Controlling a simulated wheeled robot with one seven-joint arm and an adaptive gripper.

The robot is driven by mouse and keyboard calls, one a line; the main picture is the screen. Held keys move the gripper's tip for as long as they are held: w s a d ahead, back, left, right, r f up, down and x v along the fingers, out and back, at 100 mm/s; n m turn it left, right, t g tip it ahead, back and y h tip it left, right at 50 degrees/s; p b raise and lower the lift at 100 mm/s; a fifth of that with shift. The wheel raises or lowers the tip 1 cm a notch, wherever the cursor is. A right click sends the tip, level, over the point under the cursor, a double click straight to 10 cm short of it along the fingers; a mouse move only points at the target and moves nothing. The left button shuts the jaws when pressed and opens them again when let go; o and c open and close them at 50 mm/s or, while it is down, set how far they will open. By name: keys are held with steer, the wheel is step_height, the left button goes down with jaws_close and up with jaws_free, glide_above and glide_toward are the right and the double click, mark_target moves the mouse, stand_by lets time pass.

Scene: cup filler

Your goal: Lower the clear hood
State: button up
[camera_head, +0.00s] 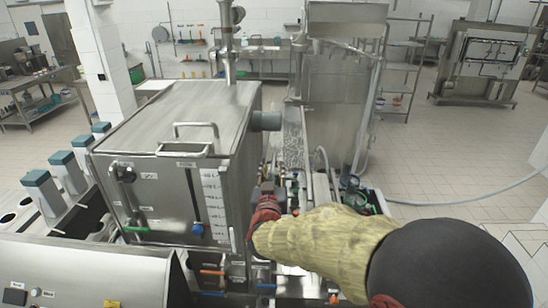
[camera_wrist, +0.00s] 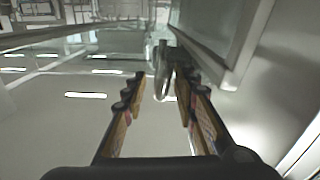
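In the wrist view my gripper (camera_wrist: 161,80) is open, with its two yellow-and-black fingers apart. A grey metal handle or bar (camera_wrist: 162,58) shows between and just beyond the fingertips; I cannot tell whether they touch it. A see-through, glassy panel with bright reflections (camera_wrist: 85,75) spreads behind the fingers; it looks like part of the clear hood. In the head view the red end of my arm (camera_head: 264,212) is just right of the steel tank. The fingers are hidden there, and I cannot make out the hood's full outline.
The steel tank (camera_head: 180,115) with a lid handle stands left of my arm. Pipes and valves (camera_head: 325,190) crowd the area beyond it. A tall steel cabinet (camera_head: 338,100) stands behind. Teal-topped dispensers (camera_head: 65,170) line the left. Open tiled floor (camera_head: 460,170) lies to the right.

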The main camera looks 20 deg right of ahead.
mark_target(274, 155)
steer(key=p+x, duration=0.1)
steer(key=x, duration=0.5)
steer(key=shift+f, duration=0.1)
steer(key=shift+s, duration=0.1)
steer(key=shift+c, duration=1.3)
steer(key=c, duration=0.4)
steer(key=shift+s, duration=0.1)
jaws_close()
